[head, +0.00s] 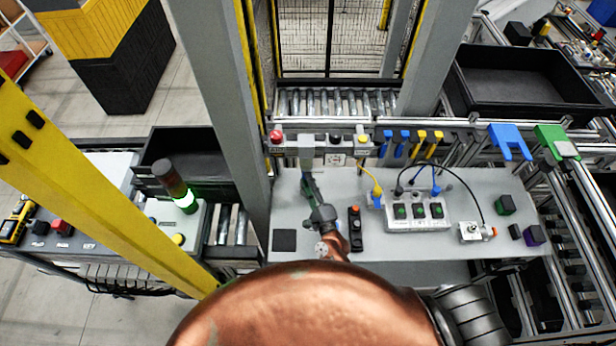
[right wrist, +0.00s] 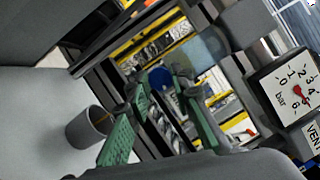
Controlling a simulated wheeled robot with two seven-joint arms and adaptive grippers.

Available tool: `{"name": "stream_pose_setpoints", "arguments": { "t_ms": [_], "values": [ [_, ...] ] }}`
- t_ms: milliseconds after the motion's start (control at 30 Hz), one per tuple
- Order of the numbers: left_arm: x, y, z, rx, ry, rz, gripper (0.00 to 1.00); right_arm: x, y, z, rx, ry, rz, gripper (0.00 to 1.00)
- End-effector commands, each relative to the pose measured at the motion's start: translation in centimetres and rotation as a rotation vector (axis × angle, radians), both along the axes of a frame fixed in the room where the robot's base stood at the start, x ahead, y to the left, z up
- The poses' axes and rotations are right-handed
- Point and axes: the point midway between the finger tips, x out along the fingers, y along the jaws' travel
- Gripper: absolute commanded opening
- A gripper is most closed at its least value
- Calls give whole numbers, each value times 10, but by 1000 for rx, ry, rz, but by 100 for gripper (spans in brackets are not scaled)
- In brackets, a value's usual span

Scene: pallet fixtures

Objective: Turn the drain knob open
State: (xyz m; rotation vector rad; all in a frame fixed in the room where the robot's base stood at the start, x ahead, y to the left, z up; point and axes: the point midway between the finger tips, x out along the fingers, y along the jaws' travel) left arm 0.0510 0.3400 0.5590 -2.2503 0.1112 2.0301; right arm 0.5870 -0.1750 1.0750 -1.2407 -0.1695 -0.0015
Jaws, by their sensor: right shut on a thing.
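My right gripper (head: 308,188) reaches in over the grey bench, just in front of a grey upright unit (head: 306,150) on the panel rail. In the right wrist view its two green-padded fingers (right wrist: 160,95) stand on either side of a small blue knob-like piece (right wrist: 160,80). The gripper is shut on this piece, which looks like the drain knob. Its lower part and any marking on it cannot be made out. The knob cannot be picked out in the head view. My left gripper is not in view.
A dial gauge (right wrist: 296,90) marked in bar and a VENT label are right of the gripper. A grey cylinder (right wrist: 88,128) lies to its left. A black control strip (head: 355,230) and socket block (head: 415,214) stand on the bench. A post (head: 222,110) rises at left.

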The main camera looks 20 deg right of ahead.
Motion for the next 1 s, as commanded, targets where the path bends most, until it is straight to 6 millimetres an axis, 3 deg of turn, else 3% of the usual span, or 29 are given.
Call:
{"name": "stream_pose_setpoints", "arguments": {
  "t_ms": [200, 767, 800, 1000],
  "values": [
    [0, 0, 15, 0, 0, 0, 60, 0, 1, 3, -70, 20, 1, 0],
    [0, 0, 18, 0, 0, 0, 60, 0, 1, 0, -96, 27, 1, 0],
    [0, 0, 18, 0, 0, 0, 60, 0, 1, 0, -96, 27, 1, 23],
    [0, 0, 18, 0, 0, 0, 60, 0, 0, 1, -96, 27, 0, 37]
  ]
}}
